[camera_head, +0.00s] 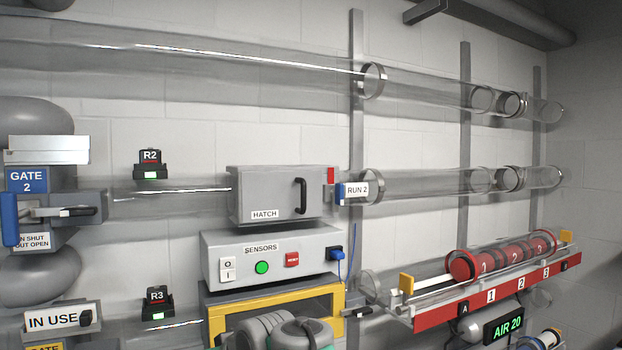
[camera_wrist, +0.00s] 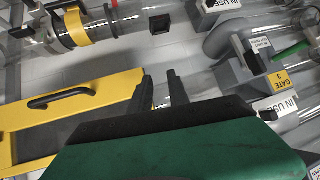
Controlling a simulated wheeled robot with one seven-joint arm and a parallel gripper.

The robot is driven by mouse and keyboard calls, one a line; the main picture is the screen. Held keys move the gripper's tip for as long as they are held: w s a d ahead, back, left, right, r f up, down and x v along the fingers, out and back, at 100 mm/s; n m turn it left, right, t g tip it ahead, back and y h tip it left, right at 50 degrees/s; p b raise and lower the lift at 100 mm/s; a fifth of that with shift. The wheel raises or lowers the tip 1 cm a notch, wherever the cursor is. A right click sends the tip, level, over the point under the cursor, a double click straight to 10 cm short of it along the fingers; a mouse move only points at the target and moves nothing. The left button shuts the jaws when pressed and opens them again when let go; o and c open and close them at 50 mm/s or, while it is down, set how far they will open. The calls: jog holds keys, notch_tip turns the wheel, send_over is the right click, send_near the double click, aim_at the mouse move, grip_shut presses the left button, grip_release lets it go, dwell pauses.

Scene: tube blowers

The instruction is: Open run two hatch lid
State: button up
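The run two hatch (camera_head: 270,194) is a grey box on the clear tube in the middle of the head view, beside the RUN 2 label (camera_head: 357,190). Its lid looks shut, and a black handle (camera_head: 300,196) stands upright on its front face. A small red piece (camera_head: 331,175) is at its upper right corner. In the wrist view, my gripper (camera_wrist: 161,90) has two dark fingers apart with nothing between them. I cannot make out the hatch in the wrist view. The gripper's fingers are not clearly visible in the head view.
The SENSORS box (camera_head: 272,256) is just below the hatch, above a yellow-framed housing (camera_head: 275,300). The GATE 2 unit (camera_head: 48,205) stands at left. A red-railed rack (camera_head: 490,295) is at right. In the wrist view, a yellow panel (camera_wrist: 85,105) with a dark handle lies left of my fingers.

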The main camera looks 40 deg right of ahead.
jog(key=w+d+r+t+h+p, duration=0.1)
jog(key=w+d+r+t+p, duration=0.15)
jog(key=d+r, duration=0.8)
jog(key=t+p, duration=0.3)
jog(key=t, duration=0.2)
send_near(305, 194)
jog(key=w, duration=0.3)
jog(key=shift+n+h, duration=0.3)
jog(key=shift+h, duration=0.1)
jog(key=w+p, duration=0.1)
jog(key=w, duration=0.2)
jog(key=w+p, duration=0.1)
jog(key=w, duration=0.3)
jog(key=shift+d+p, duration=0.25)
jog(key=shift+p, duration=0.05)
jog(key=shift+w+d+f, duration=0.1)
jog(key=shift+w, duration=0.25)
jog(key=shift+c, duration=0.2)
grip_shut()
